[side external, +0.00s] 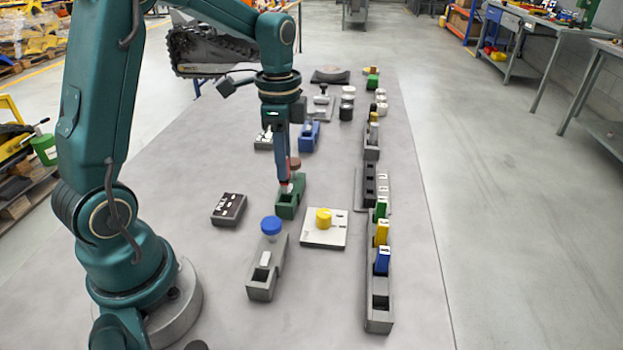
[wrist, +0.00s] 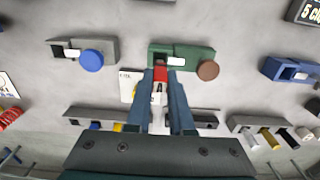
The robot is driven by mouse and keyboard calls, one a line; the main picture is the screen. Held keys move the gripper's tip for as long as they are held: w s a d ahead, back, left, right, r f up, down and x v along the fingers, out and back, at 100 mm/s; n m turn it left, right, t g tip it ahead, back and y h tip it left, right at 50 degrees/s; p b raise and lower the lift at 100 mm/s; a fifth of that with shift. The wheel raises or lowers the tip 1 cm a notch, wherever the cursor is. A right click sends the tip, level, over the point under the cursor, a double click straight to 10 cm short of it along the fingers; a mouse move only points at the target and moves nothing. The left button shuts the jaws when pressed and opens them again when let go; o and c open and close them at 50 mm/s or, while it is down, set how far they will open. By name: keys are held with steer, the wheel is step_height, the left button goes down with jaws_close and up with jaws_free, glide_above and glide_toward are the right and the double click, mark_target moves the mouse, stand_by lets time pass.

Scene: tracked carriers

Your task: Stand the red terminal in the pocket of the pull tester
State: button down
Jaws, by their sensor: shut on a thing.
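My gripper (side external: 285,180) is shut on the red terminal (wrist: 160,74), a small red block with a white, marked lower part. The fingers (wrist: 161,84) hide much of it; in the side view only a little red shows at the fingertips. The terminal is at a green fixture (side external: 290,205) with a brown round knob. In the wrist view the green fixture (wrist: 196,51) has a white piece in its slot, and the terminal overlaps its near edge. I cannot tell whether they touch. No label tells which fixture is the pull tester.
A grey fixture (side external: 263,281) with a blue knob and a blue fixture (side external: 309,137) stand on either side. A pale plate (side external: 325,239) with a yellow knob and a long grey rack (side external: 378,316) with coloured blocks stand to the right. A dark box (side external: 229,209) lies left.

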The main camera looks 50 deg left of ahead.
mark_target(285, 183)
steer(key=shift+f, duration=1.6)
stand_by(2.0)
steer(key=shift+c, duration=1.2)
jaws_free()
steer(key=shift+r, duration=3.55)
steer(key=shift+d, duration=0.1)
